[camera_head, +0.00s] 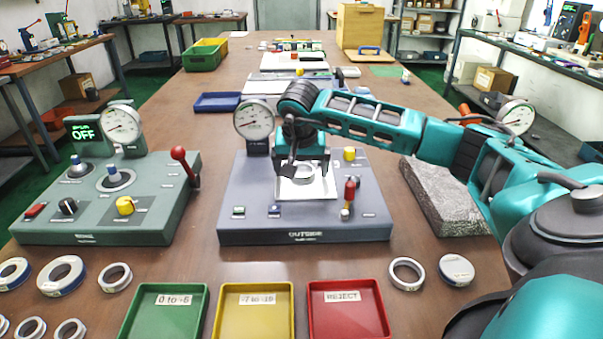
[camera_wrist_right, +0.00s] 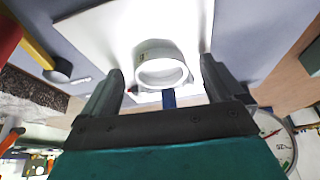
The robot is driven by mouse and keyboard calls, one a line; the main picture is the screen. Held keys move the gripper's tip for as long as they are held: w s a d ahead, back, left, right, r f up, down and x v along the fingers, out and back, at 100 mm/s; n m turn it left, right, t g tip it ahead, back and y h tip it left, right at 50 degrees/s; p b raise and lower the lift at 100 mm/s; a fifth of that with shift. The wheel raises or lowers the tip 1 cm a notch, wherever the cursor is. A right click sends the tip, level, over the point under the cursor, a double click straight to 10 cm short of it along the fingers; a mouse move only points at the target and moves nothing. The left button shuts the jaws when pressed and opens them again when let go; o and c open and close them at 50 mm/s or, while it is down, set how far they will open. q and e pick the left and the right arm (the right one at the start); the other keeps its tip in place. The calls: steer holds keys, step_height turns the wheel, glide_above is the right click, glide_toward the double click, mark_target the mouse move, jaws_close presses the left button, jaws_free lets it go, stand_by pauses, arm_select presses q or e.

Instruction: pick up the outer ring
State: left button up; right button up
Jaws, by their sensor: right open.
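The outer ring (camera_wrist_right: 162,68) is a pale, shiny ring on the white plate (camera_wrist_right: 110,40) of the grey gauge station labelled OUTSIDE (camera_head: 305,236). In the head view the ring (camera_head: 303,173) shows partly beneath my right gripper (camera_head: 304,168). My right gripper comes down from above, its fingers apart. In the right wrist view the ring lies between the two fingertips (camera_wrist_right: 162,76), with gaps on both sides. My left gripper is in neither view.
A dial gauge (camera_head: 254,120) and red lever (camera_head: 350,190) stand close to the right gripper. Green (camera_head: 135,330), yellow (camera_head: 237,288) and red (camera_head: 368,333) trays lie in front. Loose rings (camera_head: 406,274) lie on both sides. A granite block (camera_head: 440,200) is at right.

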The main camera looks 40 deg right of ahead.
steer(key=c, duration=1.2)
steer(key=shift+r, duration=0.1)
